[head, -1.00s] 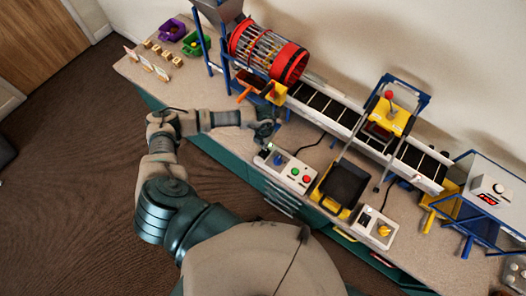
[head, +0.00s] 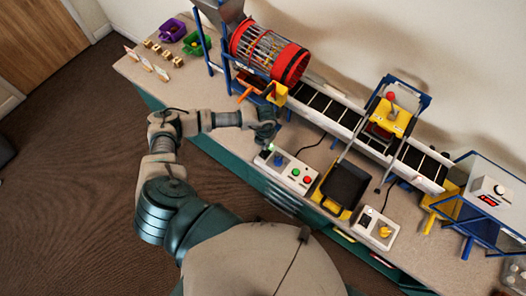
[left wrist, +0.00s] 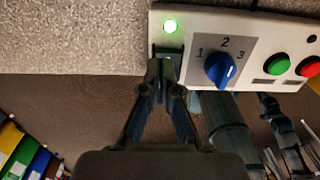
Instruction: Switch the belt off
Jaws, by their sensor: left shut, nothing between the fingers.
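The belt (head: 322,104) is a dark slatted conveyor in a pale frame, running from the drum toward the right. A white control box (head: 293,171) stands at the bench's front edge. In the left wrist view the box shows a lit green lamp (left wrist: 170,26), a blue knob (left wrist: 220,68) numbered 1 to 3, a green button (left wrist: 281,64) and a red button (left wrist: 308,67). My left gripper (left wrist: 167,62) is shut and empty. Its fingertips are at the box's front edge below the lamp, over a dark part they mostly hide; contact cannot be told. My right gripper is not in view.
A second white box (head: 374,228) with a yellow knob stands right of a black tray (head: 345,184). A red mushroom button (head: 391,96) sits on a yellow housing over the belt. The red-ended drum (head: 290,63) stands behind my left gripper. Bins and wooden blocks lie at far left.

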